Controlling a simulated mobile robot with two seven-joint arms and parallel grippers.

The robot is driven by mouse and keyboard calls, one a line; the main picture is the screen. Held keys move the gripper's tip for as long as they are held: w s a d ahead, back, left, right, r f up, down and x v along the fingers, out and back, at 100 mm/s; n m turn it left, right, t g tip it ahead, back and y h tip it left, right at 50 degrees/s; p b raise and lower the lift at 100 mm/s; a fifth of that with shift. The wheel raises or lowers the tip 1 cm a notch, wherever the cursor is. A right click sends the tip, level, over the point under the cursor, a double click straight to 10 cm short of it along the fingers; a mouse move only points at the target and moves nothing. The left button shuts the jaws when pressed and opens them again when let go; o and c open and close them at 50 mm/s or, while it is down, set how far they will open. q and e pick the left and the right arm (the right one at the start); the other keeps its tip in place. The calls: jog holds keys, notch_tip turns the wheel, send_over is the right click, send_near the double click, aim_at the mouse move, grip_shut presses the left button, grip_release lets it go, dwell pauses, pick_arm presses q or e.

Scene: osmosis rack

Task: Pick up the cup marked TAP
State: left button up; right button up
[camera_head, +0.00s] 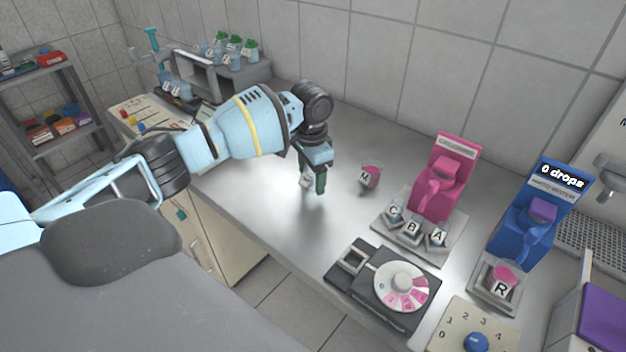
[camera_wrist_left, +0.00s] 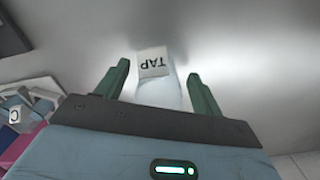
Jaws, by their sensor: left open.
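The cup marked TAP (camera_wrist_left: 158,88) is pale and clear with a white label. In the left wrist view it stands between the two green fingers of my left gripper (camera_wrist_left: 158,72), with a small gap showing on each side. In the head view the cup (camera_head: 306,181) is a small pale shape on the counter, partly hidden by the fingers. My left gripper (camera_head: 313,183) is open and points down around it. My right gripper is not in view.
A pink cup marked M (camera_head: 370,176) stands right of the gripper on the steel counter (camera_head: 260,205). Further right are a pink dispenser (camera_head: 440,180) with cups C, B and A, a round dial device (camera_head: 400,285), and a blue dispenser (camera_head: 530,225) with cup R.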

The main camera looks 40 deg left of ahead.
pick_arm(q)
jog(key=shift+f, duration=0.65)
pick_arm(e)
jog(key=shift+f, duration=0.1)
pick_arm(q)
jog(key=c, duration=1)
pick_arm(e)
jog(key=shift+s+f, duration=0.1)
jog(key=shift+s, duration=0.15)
pick_arm(q)
jog(key=shift+r, duration=0.1)
jog(key=shift+c, duration=0.2)
